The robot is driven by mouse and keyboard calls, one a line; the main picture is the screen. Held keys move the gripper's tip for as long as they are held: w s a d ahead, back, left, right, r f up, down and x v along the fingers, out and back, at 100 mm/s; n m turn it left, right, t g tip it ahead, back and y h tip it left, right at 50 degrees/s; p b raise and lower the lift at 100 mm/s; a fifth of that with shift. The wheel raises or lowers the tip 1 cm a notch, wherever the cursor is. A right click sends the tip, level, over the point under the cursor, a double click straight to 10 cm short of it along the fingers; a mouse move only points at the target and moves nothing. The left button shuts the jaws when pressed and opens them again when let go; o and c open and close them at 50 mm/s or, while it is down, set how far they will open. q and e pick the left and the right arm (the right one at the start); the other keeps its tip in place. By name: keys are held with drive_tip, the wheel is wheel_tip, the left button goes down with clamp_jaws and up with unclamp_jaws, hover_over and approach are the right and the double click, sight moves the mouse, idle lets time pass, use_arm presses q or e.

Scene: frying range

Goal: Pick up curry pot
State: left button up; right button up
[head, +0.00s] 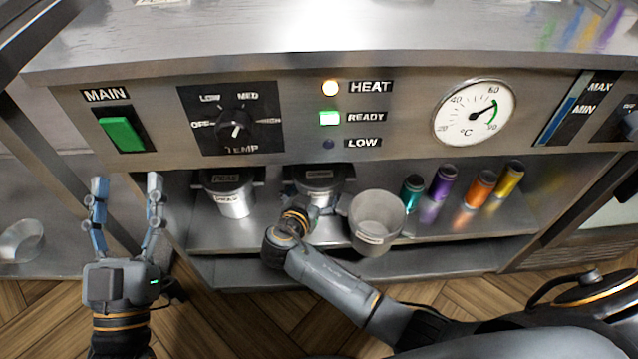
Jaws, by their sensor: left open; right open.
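Three metal pots stand on the shelf under the control panel. The left pot (236,203) has a dark-labelled lid. The middle pot (318,177) is similar, and my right gripper (315,194) is right at its front, partly hidden by its own wrist. The labels are too small to read, so I cannot tell which is the curry pot. My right gripper is open; whether it touches the middle pot is unclear. My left gripper (126,190) is open and empty, left of the shelf.
Teal, purple, orange and yellow cylinders (442,182) stand on the shelf to the right. The control panel (300,130) overhangs the pots closely. A lower shelf edge and wooden floor are below.

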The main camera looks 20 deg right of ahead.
drive_tip(key=shift+w+d+f, duration=0.1)
drive_tip(key=shift+w+d, duration=0.15)
drive_tip(key=shift+w, duration=0.05)
drive_tip(key=c, duration=1.3)
drive_tip(key=shift+c, duration=1.2)
use_arm(q)
drive_tip(key=shift+s+r+t, duration=0.2)
drive_tip(key=shift+r+t, duration=0.1)
drive_tip(key=shift+r, duration=0.1)
use_arm(e)
drive_tip(key=shift+r, duration=0.25)
